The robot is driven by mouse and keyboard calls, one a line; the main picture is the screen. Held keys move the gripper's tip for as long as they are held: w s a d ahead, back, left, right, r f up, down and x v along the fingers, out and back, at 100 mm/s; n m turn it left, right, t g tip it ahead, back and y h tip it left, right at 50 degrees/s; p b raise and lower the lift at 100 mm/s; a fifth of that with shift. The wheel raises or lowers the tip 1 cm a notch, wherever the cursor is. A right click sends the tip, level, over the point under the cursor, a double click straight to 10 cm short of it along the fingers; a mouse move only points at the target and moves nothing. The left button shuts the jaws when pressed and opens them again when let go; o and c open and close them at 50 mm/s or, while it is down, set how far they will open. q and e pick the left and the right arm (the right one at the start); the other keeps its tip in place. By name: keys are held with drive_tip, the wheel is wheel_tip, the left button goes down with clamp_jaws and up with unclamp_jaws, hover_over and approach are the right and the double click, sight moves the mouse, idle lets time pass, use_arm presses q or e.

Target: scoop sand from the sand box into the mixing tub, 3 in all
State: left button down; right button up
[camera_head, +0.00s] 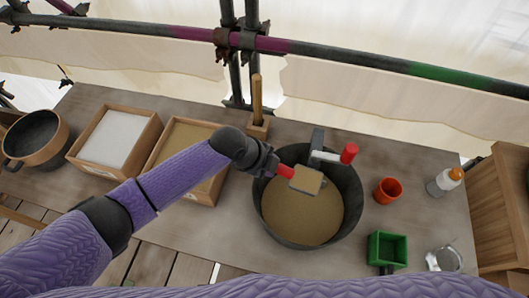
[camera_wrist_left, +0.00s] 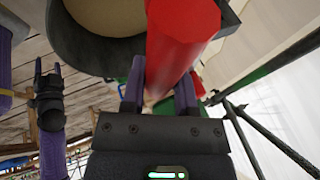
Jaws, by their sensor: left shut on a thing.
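My left gripper (camera_head: 274,165) is shut on the red handle (camera_head: 286,171) of a scoop (camera_head: 306,180). The scoop is over the mixing tub (camera_head: 352,205), and its pan looks tan inside, like sand. The tub is dark, with a tan, sand-coloured fill. The wrist view shows the red handle (camera_wrist_left: 180,40) between the left jaws (camera_wrist_left: 158,95), with the tub rim (camera_wrist_left: 85,45) beyond. The sand box (camera_head: 203,194), a wooden box of tan sand, is left of the tub, partly hidden by my left arm. My right gripper (camera_wrist_left: 47,72) shows only in the wrist view, fingers apart and empty.
A grey bracket with a red-ended crank (camera_head: 349,153) stands at the tub's back rim. A box of white material (camera_head: 113,138) and a pot (camera_head: 35,140) are left. A red cup (camera_head: 388,190), green box (camera_head: 387,248) and bottle (camera_head: 445,181) are right. Scaffold poles (camera_head: 330,55) cross behind.

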use_arm(q)
drive_tip(key=m+t+h+b, duration=0.1)
drive_tip(key=t+h+b, duration=0.1)
drive_tip(key=t+b, duration=0.1)
drive_tip(key=s+m+t+h+b, duration=0.1)
drive_tip(key=m+t+h+b, duration=0.1)
drive_tip(key=t+b, duration=0.1)
drive_tip(key=s+a+m+t+h+b, duration=0.1)
drive_tip(key=m+t+h+b, duration=0.1)
drive_tip(key=b, duration=0.3)
drive_tip(key=shift+s+f+t, duration=0.2)
drive_tip(key=shift+f+t, duration=0.2)
drive_tip(key=shift+t, duration=0.1)
idle(0.3)
